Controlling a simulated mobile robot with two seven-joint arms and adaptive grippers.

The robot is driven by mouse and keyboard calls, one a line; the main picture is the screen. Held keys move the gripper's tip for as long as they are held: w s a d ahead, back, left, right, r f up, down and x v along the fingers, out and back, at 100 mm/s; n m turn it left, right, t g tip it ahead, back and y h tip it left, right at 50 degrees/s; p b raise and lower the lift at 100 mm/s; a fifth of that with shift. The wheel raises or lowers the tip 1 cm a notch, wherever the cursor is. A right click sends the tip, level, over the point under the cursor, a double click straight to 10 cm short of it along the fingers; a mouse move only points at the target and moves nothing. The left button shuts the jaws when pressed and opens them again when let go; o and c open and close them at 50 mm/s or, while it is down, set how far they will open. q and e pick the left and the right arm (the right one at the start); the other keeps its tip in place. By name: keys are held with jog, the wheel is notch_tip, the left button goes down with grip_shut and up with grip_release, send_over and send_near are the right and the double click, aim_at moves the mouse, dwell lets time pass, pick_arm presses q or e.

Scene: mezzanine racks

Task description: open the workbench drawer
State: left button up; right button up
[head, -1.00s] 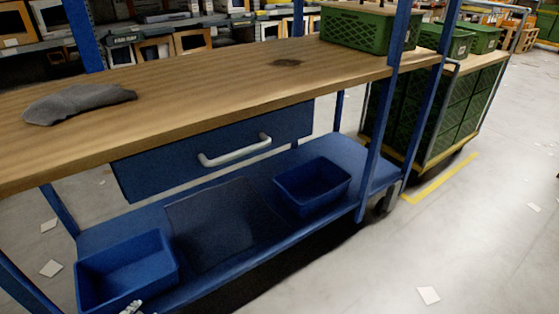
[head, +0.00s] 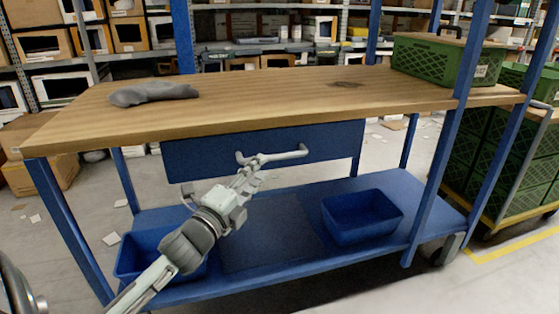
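The blue workbench drawer (head: 340,142) hangs under the wooden top and looks closed. Its pale bar handle (head: 285,157) runs across the middle of the front. My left gripper (head: 251,167) comes up from the lower left and overlaps the left half of the handle in the head view. Its fingers are small and pale against the handle, so I cannot tell whether they are apart, shut or touching the bar. My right gripper is not in view.
The workbench top (head: 240,110) bears a grey cloth (head: 152,93) and a green crate (head: 432,60). Blue bins (head: 362,217) stand on the lower shelf (head: 300,270). A cart with green crates (head: 510,165) stands at the right, beside a blue upright (head: 437,180).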

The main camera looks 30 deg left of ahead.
aim_at(271, 159)
pick_arm(q)
jog(key=w, duration=0.5)
jog(key=shift+w+a+r, duration=0.2)
jog(key=shift+w+r, duration=0.1)
jog(key=shift+w, duration=0.1)
jog(key=shift+c, duration=0.5)
grip_shut()
